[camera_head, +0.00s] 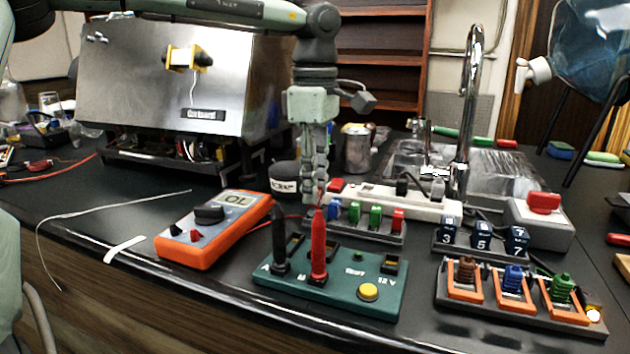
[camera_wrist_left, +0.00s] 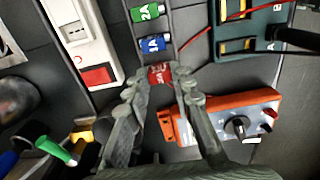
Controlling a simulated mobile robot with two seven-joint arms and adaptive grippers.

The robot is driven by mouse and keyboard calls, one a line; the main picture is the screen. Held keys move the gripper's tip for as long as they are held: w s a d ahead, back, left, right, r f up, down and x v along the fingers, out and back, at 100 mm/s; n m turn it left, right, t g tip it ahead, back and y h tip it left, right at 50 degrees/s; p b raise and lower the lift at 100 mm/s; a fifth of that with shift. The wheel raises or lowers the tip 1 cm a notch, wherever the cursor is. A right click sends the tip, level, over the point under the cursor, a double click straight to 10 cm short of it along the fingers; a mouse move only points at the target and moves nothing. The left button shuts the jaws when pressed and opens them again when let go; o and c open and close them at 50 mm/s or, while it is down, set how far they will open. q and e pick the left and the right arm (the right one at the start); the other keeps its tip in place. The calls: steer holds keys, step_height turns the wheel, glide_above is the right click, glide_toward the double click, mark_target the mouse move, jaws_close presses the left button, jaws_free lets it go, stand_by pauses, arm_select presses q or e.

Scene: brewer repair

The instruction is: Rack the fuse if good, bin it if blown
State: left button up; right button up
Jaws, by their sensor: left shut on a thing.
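My left gripper (camera_head: 316,198) points down at the left end of the fuse rack (camera_head: 372,233). In the left wrist view its fingertips (camera_wrist_left: 161,80) are shut on a red fuse (camera_wrist_left: 160,72), in line with the rack's blue fuse (camera_wrist_left: 152,44) and green fuse (camera_wrist_left: 147,12). I cannot tell whether the red fuse is seated or just above the rack. Another red fuse (camera_head: 398,220) stands at the rack's right end. The orange multimeter (camera_head: 216,230) reads OL. Its black probe (camera_head: 280,243) and red probe (camera_head: 318,250) stand in the green test board (camera_head: 345,293). My right gripper is out of view.
A dark cup (camera_head: 285,178) with partly hidden lettering stands behind the meter. A white power strip (camera_head: 410,200) lies behind the rack. Numbered blue blocks (camera_head: 483,236) and an orange-framed holder (camera_head: 512,300) are at right. A brewer (camera_head: 180,80) stands at the back left.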

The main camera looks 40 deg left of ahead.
arm_select(q)
steer(key=shift+f, duration=0.3)
stand_by(0.7)
steer(key=shift+f, duration=0.15)
steer(key=shift+f+b, duration=0.15)
steer(key=shift+b, duration=0.15)
stand_by(0.6)
steer(key=o, duration=1)
step_height(320, 180, up, 12)
stand_by(0.7)
